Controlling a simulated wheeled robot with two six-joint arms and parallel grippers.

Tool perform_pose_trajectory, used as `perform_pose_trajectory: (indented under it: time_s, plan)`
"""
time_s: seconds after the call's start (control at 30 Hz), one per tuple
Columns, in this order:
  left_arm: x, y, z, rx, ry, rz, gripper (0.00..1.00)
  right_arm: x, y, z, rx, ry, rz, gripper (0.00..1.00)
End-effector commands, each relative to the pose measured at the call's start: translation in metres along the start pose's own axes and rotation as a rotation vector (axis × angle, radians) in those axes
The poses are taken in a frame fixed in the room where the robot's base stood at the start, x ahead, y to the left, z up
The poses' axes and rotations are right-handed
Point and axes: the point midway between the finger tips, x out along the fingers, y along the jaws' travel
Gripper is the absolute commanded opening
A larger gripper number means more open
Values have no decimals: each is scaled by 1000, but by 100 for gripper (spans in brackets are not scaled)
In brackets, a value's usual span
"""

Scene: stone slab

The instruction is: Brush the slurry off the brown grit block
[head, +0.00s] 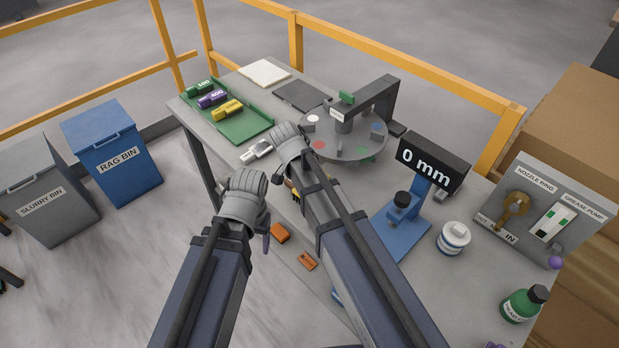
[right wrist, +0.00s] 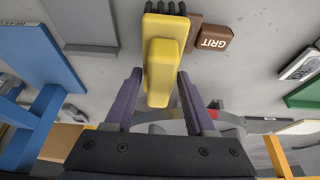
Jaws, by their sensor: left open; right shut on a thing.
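The brown grit block (right wrist: 215,42), marked GRIT, lies on the slab in the right wrist view. My right gripper (right wrist: 158,78) is shut on a yellow brush (right wrist: 163,65) whose dark bristles point to the top of that view, close beside the block's left end. I cannot tell whether the bristles touch the block. In the head view my right arm hides most of the brush and the block. My left gripper (head: 265,240) is open and empty near the slab's front edge; mostly its wrist and one purple finger show. I cannot make out slurry on the block.
Orange blocks (head: 280,233) lie near the front edge. A green tray (head: 243,124) holds labelled blocks. A round plate (head: 362,150) under a dark arm, a blue gauge stand (head: 409,232) reading 0 mm and a white jar (head: 453,239) stand around. Bins are left.

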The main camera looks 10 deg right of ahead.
Motion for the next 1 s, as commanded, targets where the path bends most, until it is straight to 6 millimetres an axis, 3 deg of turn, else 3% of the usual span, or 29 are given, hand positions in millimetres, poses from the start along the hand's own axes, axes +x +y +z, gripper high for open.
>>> perform_pose_trajectory:
  time_s: [1.0]
  plan:
    - [0,0,0,0,0,0,67,-12,0,28,0,-1,0,0]
